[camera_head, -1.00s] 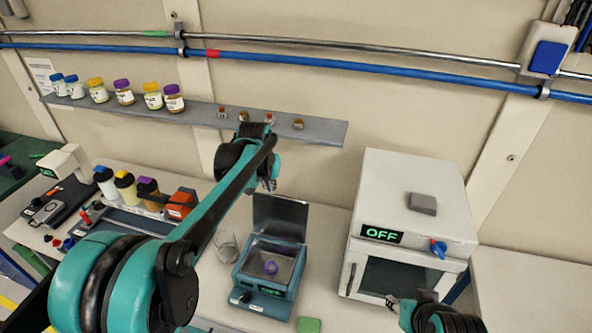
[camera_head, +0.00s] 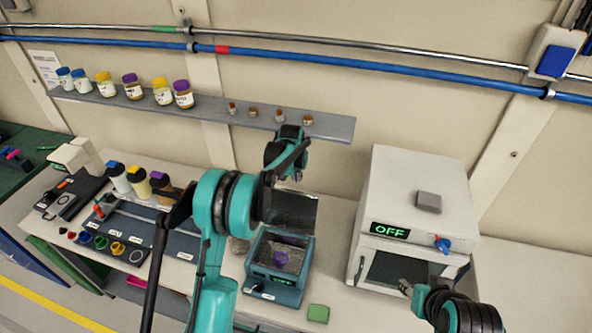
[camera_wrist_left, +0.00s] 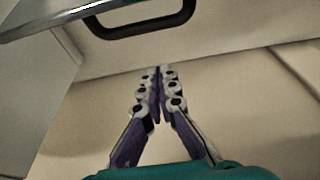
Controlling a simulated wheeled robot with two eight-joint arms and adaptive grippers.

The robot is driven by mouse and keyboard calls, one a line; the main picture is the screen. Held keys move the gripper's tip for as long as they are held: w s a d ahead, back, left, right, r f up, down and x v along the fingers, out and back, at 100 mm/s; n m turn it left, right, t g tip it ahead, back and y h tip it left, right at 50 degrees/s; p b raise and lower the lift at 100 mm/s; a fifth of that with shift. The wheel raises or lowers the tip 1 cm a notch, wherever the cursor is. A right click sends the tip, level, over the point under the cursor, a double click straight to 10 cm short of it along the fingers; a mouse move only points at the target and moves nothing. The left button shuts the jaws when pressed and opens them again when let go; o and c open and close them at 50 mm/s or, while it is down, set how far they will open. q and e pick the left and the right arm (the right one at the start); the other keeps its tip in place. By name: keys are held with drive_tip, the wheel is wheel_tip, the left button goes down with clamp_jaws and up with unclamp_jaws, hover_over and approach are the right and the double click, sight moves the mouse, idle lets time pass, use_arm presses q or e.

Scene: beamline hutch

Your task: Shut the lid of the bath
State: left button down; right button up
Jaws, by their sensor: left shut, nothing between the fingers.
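The bath (camera_head: 265,291) is a teal box on the bench in the head view. Its lid (camera_head: 300,207) stands up at the back, open, partly hidden by my left arm. A purple-capped item (camera_head: 281,258) sits inside. My left gripper (camera_head: 297,177) is shut and empty, just above and behind the lid's top edge; I cannot tell whether it touches it.
A white oven (camera_head: 418,190) reading OFF stands right of the bath, with a grey block on top. A shelf (camera_head: 210,107) with several jars runs along the wall behind. Bottles and a rack stand to the left. A green block (camera_head: 318,313) lies at the bath's front right.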

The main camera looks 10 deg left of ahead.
use_arm(q)
drive_tip(key=s, duration=0.4)
drive_tip(key=shift+r, duration=0.1)
drive_tip(key=shift+s+r, duration=0.1)
drive_tip(key=shift+s, duration=0.05)
